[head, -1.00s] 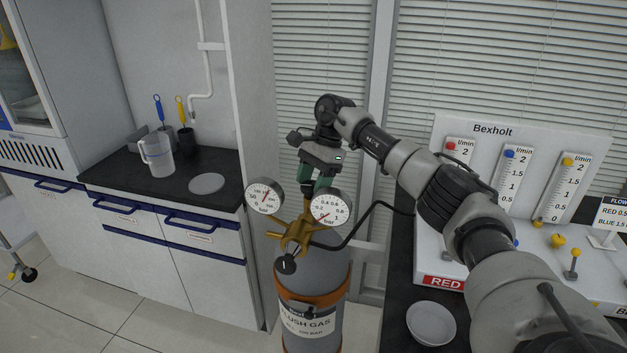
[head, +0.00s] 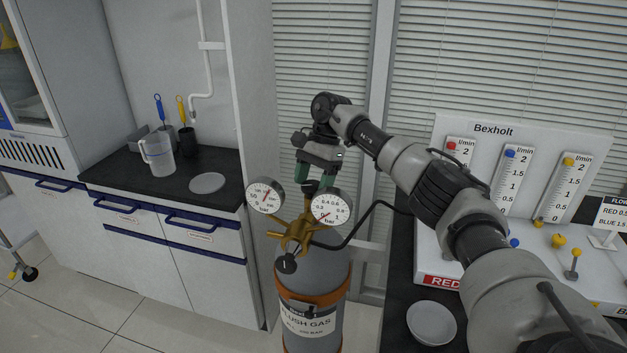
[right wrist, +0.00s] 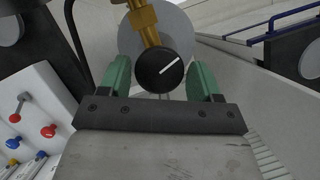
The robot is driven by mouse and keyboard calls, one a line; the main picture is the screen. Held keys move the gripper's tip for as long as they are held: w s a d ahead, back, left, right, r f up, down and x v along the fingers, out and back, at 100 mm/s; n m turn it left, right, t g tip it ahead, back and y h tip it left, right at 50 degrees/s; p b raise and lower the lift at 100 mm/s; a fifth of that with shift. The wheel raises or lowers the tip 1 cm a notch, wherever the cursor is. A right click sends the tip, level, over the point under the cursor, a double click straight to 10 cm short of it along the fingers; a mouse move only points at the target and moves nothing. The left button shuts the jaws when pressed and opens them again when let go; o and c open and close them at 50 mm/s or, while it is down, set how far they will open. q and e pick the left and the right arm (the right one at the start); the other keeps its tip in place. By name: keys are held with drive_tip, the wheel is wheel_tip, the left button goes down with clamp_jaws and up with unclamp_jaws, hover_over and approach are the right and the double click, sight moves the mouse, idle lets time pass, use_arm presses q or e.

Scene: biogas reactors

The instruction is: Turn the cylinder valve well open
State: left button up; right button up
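The grey gas cylinder (head: 327,270) stands upright with a brass regulator (head: 298,232) on top. The cylinder valve's round black knob (right wrist: 160,70) with a white line shows in the right wrist view. My right gripper (right wrist: 162,80) is open, with one green finger on each side of the knob and a visible gap on both sides. In the head view the right gripper (head: 316,182) is above the cylinder and mostly hides the knob. Left gauge (head: 265,197) and right gauge (head: 325,207) face me. My left gripper is not in view.
A second black knob (head: 286,263) hangs at the regulator's front. A black hose (head: 362,224) runs right from the regulator. The Bexholt flowmeter panel (head: 480,130) and a white dish (head: 431,323) are at right. A counter with a jug (head: 157,154) stands at left.

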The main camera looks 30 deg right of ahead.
drive_tip(key=shift+o, duration=1.2)
drive_tip(key=v, duration=1)
drive_tip(key=shift+d+r, duration=0.2)
drive_tip(key=shift+r, duration=0.15)
drive_tip(key=shift+w+r, duration=0.1)
